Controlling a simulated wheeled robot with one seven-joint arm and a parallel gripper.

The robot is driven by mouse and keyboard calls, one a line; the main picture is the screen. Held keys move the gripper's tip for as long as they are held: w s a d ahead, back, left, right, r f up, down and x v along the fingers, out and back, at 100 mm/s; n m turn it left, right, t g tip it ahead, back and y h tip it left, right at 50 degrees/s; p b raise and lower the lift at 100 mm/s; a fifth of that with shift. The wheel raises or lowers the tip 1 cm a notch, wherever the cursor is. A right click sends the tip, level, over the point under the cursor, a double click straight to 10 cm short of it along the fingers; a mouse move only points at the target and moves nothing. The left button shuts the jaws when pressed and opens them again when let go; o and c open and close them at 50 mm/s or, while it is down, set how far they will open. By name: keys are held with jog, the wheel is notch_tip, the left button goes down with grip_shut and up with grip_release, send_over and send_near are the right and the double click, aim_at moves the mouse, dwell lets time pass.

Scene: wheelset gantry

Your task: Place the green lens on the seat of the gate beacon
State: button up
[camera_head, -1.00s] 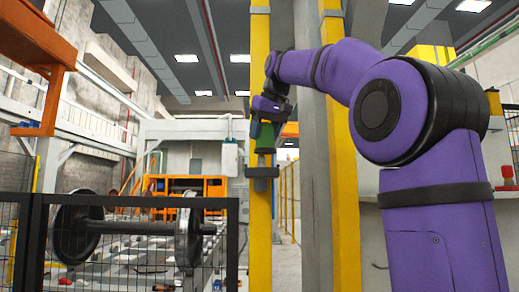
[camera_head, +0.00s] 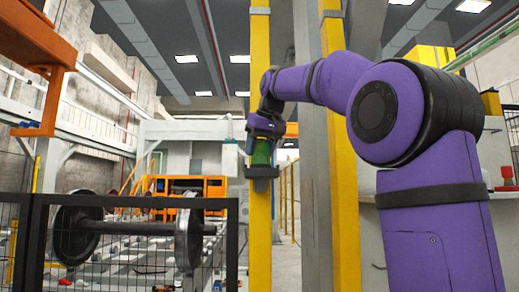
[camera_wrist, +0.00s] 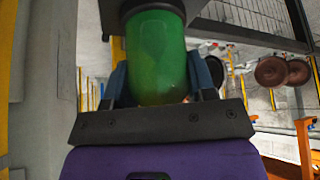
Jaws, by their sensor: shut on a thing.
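The green lens (camera_head: 261,154) is between the fingers of my gripper (camera_head: 262,138), which is shut on it. In the wrist view the lens (camera_wrist: 157,55) fills the space between the two blue fingers. The dark seat of the gate beacon (camera_head: 261,171) sticks out from the yellow post. In the head view the lens is upright right above the seat, and its lower end appears to meet it. In the wrist view the dark seat (camera_wrist: 150,8) borders the lens's far end. I cannot tell whether the lens fully rests on it; the contact is partly hidden.
The yellow post (camera_head: 260,225) stands just behind the seat, beside a grey column (camera_head: 305,200) and another yellow post. A black mesh fence (camera_head: 130,201) is at left, with a wheelset (camera_head: 130,227) behind it. Open floor shows between the posts.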

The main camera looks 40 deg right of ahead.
jog(key=o, duration=1)
jog(key=shift+c, duration=0.2)
jog(key=shift+r, duration=0.1)
jog(key=v, duration=1.2)
jog(key=s+a+f, duration=0.4)
jog(key=s+f, duration=0.3)
jog(key=f, duration=0.8)
jog(key=s+a+f, duration=0.4)
jog(key=s+f, duration=0.3)
jog(key=f, duration=0.8)
jog(key=s+a+f+n, duration=0.1)
jog(key=s+a+f, duration=0.3)
jog(key=f, duration=1.1)
jog(key=s, duration=0.3)
jog(key=shift+a+g+y, duration=0.2)
jog(key=shift+g+y, duration=0.1)
jog(key=shift+g, duration=0.1)
jog(key=shift+s, duration=0.1)
